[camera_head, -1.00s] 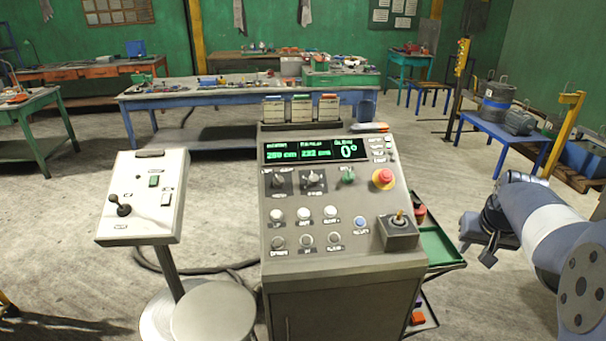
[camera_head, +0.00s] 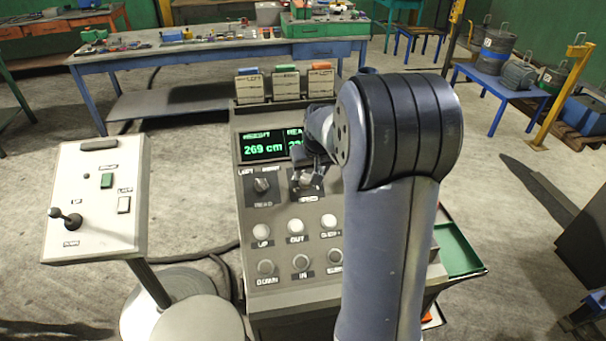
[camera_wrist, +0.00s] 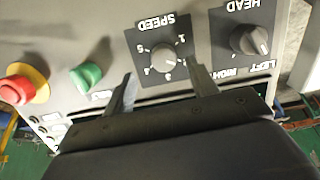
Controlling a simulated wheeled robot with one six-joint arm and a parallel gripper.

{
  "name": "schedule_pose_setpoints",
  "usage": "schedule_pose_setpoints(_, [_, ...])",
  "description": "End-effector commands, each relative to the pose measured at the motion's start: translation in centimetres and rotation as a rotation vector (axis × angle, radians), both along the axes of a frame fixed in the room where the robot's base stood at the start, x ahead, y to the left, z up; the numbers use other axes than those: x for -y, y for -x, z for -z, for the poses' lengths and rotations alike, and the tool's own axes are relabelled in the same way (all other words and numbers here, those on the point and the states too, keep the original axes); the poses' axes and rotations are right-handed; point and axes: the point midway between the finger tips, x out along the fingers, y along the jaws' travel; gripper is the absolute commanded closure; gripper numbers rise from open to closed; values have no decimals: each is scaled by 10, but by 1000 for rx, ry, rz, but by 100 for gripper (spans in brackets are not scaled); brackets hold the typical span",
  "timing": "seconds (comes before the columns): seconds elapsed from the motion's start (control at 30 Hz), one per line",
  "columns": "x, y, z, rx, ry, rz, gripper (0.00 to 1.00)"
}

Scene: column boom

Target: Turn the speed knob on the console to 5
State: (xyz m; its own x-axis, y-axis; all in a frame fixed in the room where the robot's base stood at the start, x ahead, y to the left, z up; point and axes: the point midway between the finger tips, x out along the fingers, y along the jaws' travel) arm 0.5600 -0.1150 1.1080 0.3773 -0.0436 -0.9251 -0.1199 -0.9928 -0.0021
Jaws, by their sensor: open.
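The grey console (camera_head: 284,210) stands in the middle of the head view. Its speed knob (camera_head: 306,181) is partly hidden there by my gripper (camera_head: 307,160), which is over the upper panel. In the wrist view the speed knob (camera_wrist: 163,57) is a pale round knob on a dark square plate marked SPEED, with small digits around it. I cannot tell surely which digit it points at. My gripper (camera_wrist: 161,72) is open, one finger towards each side of the knob, its tips close to the plate. I see no firm contact with the knob.
The head knob (camera_wrist: 250,40) sits close to the right finger in the wrist view. A green knob (camera_wrist: 87,76) and the red emergency button (camera_wrist: 22,84) lie to the left. A white control box (camera_head: 97,200) stands left of the console. My arm hides the console's right side.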

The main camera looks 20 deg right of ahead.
Motion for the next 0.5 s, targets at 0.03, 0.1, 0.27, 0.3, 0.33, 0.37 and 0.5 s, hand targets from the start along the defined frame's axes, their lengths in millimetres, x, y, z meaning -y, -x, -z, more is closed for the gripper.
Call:
schedule_pose_setpoints(0.03, [0, -3, 7, -5, -2, 0, 45])
schedule_pose_setpoints(0.1, [1, -7, 18, -4, -1, 0, 45])
schedule_pose_setpoints(0.27, [2, -15, 36, -2, 0, 0, 45])
schedule_pose_setpoints(0.3, [2, -16, 39, -2, 0, 0, 45])
schedule_pose_setpoints(0.33, [2, -17, 41, -2, 0, 0, 45])
schedule_pose_setpoints(0.37, [2, -18, 43, -1, 0, 0, 45])
schedule_pose_setpoints(0.5, [2, -20, 47, 1, 0, 0, 45])
